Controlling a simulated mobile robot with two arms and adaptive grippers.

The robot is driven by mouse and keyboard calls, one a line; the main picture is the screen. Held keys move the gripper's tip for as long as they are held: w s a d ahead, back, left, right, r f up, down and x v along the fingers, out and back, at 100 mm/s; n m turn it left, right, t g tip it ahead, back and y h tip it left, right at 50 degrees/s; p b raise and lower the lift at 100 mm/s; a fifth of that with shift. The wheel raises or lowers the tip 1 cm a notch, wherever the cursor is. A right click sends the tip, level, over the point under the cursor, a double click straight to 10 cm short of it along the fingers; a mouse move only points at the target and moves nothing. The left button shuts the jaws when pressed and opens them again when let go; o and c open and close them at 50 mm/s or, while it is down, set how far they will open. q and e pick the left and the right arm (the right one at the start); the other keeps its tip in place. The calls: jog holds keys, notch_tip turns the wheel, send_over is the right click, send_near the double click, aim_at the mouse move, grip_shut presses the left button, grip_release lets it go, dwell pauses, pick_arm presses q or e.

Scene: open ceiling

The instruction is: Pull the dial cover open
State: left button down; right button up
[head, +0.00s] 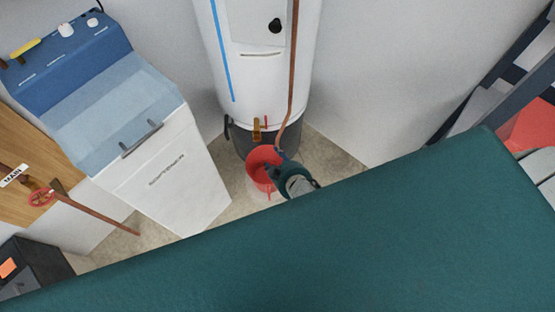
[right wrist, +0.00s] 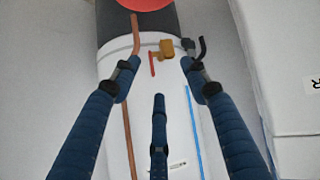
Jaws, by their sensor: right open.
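The white upright tank (head: 212,85) stands at the top centre of the head view. A pale flat panel (head: 248,22) on its front carries a black round knob (head: 275,25); this looks like the dial area, and whether the panel is the cover is hard to tell. My right gripper (head: 276,168) is low in front of the tank's dark base, over the red bucket (head: 262,158), well below the panel. The right wrist view shows its blue fingers spread and empty, with the tank (right wrist: 145,110) beyond them. The panel and knob cannot be made out there. My left gripper is out of view.
A brass valve (head: 257,130) and a copper pipe (head: 293,70) are on the tank's front. A white softener with a blue top (head: 150,180) stands to the left. A red handwheel (head: 41,197) is at far left. A dark shelf (head: 470,110) is at right.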

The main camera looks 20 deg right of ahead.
jog(key=c, duration=1.1)
jog(key=shift+w+d, duration=0.1)
jog(key=shift+d, duration=0.15)
grip_shut()
jog(key=w+d+r+m+t+b, duration=0.1)
jog(key=w+d+r+m+b, duration=0.1)
jog(key=w+d+r+m, duration=0.35)
jog(key=w+d+r+m+t+b, duration=0.2)
jog(key=d+r+m, duration=0.4)
jog(key=d+r, duration=0.4)
notch_tip(320, 180, up, 25)
jog(key=a+m+t+y+b, duration=0.1)
jog(key=m+t+y+b, duration=0.1)
jog(key=m+t+y, duration=0.3)
jog(key=shift+m+g+y, duration=0.25)
jog(key=shift+g+y, duration=0.45)
jog(key=shift+y, duration=0.2)
jog(key=p+x, duration=0.3)
jog(key=x, duration=0.6)
jog(key=shift+w+a, duration=0.25)
jog(key=shift+a, duration=0.05)
